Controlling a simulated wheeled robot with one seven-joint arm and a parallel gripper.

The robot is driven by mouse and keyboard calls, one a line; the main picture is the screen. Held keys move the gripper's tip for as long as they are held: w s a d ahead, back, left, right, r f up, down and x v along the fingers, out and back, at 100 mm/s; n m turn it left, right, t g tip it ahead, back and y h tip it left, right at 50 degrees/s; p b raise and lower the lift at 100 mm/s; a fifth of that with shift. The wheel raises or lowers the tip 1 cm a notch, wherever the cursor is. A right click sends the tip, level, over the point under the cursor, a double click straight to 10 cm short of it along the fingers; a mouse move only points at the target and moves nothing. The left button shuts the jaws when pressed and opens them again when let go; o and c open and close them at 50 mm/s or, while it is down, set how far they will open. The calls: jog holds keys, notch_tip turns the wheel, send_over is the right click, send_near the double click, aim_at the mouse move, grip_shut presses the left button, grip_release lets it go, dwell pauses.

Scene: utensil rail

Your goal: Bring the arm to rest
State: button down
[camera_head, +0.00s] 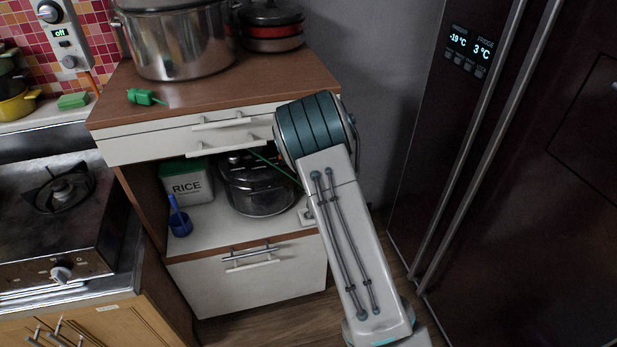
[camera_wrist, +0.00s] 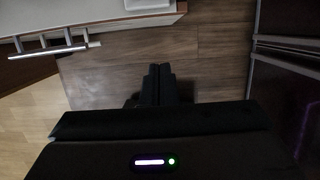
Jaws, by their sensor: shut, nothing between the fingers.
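My gripper (camera_wrist: 160,72) shows in the wrist view as two dark fingers side by side, shut with nothing between them. It points down over the brown wooden floor (camera_wrist: 205,70), in a gap between the pale cabinet on the left and the dark fridge on the right. In the head view my arm stands in front of the cabinet's right side, and the gripper itself is hidden from that view.
The cabinet (camera_head: 245,290) has protruding bar handles, which also show in the wrist view (camera_wrist: 50,45). The dark fridge (camera_head: 540,200) with long handles stands right. A steel pot (camera_head: 175,45) is on the worktop; a rice tin (camera_head: 187,187) and a pressure cooker (camera_head: 258,190) sit in the open shelf.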

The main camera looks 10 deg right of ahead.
jog(key=s+a+r+n+y+p, duration=0.1)
jog(key=s+a+r+n, duration=0.1)
jog(key=s+r+n, duration=0.55)
jog(key=s+a+r+n+y+p, duration=0.1)
jog(key=s+r+n, duration=0.3)
jog(key=r+n, duration=0.65)
jog(key=s+d+r+n+h+p, duration=0.1)
jog(key=s+r+n, duration=0.6)
jog(key=s+n, duration=0.1)
jog(key=s+d+r+n+h, duration=0.1)
jog(key=s+d+r+n, duration=0.1)
jog(key=s+r+n, duration=0.5)
jog(key=shift+s+n+p, duration=0.4)
jog(key=shift+s+n, duration=0.3)
jog(key=shift+s, duration=1.15)
